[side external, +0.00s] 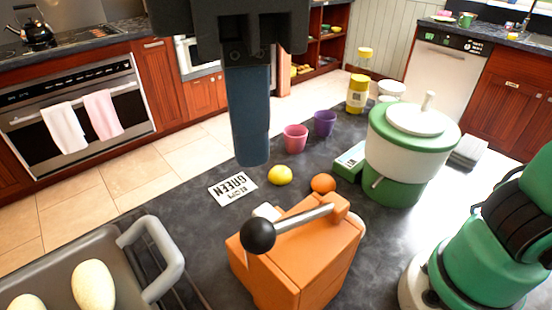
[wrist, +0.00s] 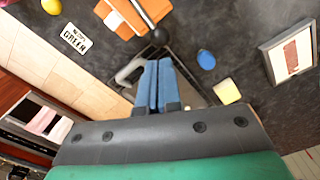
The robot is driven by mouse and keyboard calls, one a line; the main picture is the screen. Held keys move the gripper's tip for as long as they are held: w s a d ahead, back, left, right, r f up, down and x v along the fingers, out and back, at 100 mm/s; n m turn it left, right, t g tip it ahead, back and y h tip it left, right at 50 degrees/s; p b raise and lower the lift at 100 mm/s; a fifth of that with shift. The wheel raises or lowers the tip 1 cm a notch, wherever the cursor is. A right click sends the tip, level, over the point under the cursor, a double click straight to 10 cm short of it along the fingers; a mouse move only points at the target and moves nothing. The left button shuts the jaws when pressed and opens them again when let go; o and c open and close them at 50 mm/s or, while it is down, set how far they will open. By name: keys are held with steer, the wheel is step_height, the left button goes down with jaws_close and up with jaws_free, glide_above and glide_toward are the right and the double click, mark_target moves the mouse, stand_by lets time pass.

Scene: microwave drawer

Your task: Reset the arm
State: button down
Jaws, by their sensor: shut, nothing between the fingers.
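My gripper (side external: 250,160) hangs from the top of the side external view, its blue fingers pointing down above the dark counter (side external: 205,215). In the wrist view my gripper (wrist: 158,62) shows its two blue fingers side by side, shut and with nothing held. It is apart from the objects around it. An orange box-like device (side external: 295,260) with a metal lever and black ball knob (side external: 258,236) stands in front of it, and the knob also shows in the wrist view (wrist: 160,36).
A grey tray (side external: 130,262) holds pale egg-shaped items at the lower left. A lemon (side external: 280,175), an orange (side external: 323,183), pink (side external: 296,138) and purple (side external: 325,123) cups and a green-white pot (side external: 410,145) stand on the counter. A green machine (side external: 490,245) is at the right.

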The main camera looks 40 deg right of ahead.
steer(key=w+d+f+m+t, duration=0.3)
steer(key=d+f+m, duration=0.3)
steer(key=d+f, duration=0.2)
steer(key=w+d+f+m+t, duration=0.4)
steer(key=w+d+f+m, duration=0.2)
steer(key=d, duration=0.7)
step_height(320, 180, down, 2)
steer(key=shift+w+d+f, duration=0.15)
steer(key=shift+w+d, duration=0.05)
steer(key=shift+w, duration=0.05)
